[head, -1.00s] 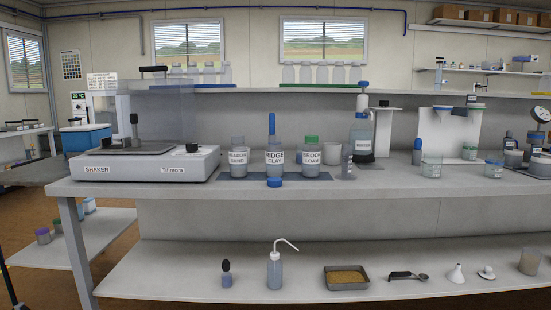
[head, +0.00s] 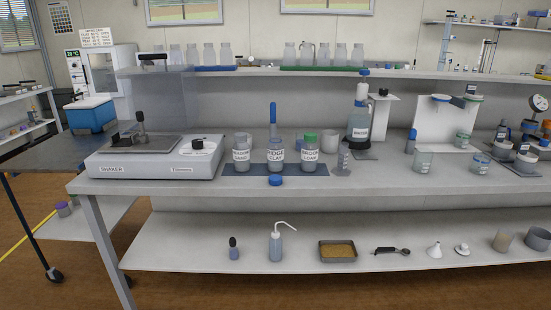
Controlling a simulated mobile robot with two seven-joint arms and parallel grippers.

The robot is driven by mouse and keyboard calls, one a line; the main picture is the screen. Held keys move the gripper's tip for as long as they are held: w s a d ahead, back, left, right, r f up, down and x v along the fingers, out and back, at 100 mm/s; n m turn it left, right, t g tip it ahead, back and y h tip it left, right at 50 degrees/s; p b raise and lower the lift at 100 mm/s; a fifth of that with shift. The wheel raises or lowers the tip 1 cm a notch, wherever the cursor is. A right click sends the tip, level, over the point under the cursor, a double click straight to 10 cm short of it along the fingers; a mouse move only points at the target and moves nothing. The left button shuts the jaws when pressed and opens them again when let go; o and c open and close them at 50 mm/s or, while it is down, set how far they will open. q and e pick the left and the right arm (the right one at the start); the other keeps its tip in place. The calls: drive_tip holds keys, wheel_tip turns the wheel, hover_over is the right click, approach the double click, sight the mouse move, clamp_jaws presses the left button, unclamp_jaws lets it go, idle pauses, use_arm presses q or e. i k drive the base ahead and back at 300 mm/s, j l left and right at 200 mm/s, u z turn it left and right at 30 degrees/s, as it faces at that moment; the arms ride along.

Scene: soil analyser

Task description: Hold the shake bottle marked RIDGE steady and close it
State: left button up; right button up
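The shake bottle marked RIDGE CLAY (head: 276,155) stands upright on a dark blue mat (head: 230,180) on the bench, between two other bottles. No cap shows on it. A blue cap (head: 276,181) lies in front of it, near the bench's front edge. A blue-handled tool (head: 273,115) stands upright at or behind the RIDGE bottle; I cannot tell whether it is inside. Neither of my grippers is in view.
The MEADOW SAND bottle (head: 241,155) stands close on the left, and the green-capped BROOK LOAM bottle (head: 309,155) close on the right. The shaker (head: 157,160) is further left.

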sight(274, 148)
drive_tip(key=j+z, duration=0.15)
drive_tip(key=z, duration=0.95)
drive_tip(key=j+z, duration=0.7)
drive_tip(key=k+j+z, duration=0.2)
drive_tip(key=j, duration=0.2)
drive_tip(key=j+z, duration=0.2)
drive_tip(key=j, duration=0.15)
drive_tip(key=k+j, duration=0.15)
drive_tip(key=j, duration=0.2)
drive_tip(key=k+j+z, duration=0.1)
drive_tip(key=j, duration=0.25)
drive_tip(key=k+j, duration=0.2)
drive_tip(key=j, duration=0.15)
drive_tip(key=k+j, duration=0.2)
drive_tip(key=j, duration=0.15)
drive_tip(key=i+z, duration=0.05)
